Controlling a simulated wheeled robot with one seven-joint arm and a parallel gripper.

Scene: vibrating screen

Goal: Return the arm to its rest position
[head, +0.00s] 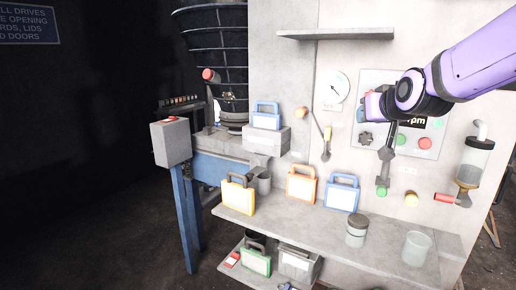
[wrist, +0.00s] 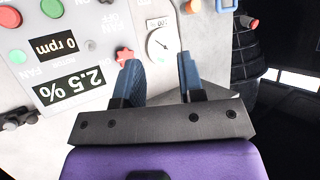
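My purple arm (head: 478,58) reaches in from the upper right in the head view. It is bent at a black joint, in front of the control panel. My gripper (wrist: 160,78) shows clearly in the wrist view. Its two blue-grey fingers are apart, with nothing between them. The gauge (wrist: 161,43) shows beyond the gap, and a red knob (wrist: 125,56) lies beside the left finger in the picture. In the head view the purple hand (head: 373,106) is in front of the panel's left part, and its fingers cannot be made out clearly.
The control panel (head: 433,128) and the wall are close behind the hand. A grey shelf (head: 333,34) juts out at upper left. Below, a ledge (head: 310,221) carries colored cases, a lidded jar (head: 356,231) and a clear cup (head: 416,248). A glass cylinder (head: 474,161) stands at right.

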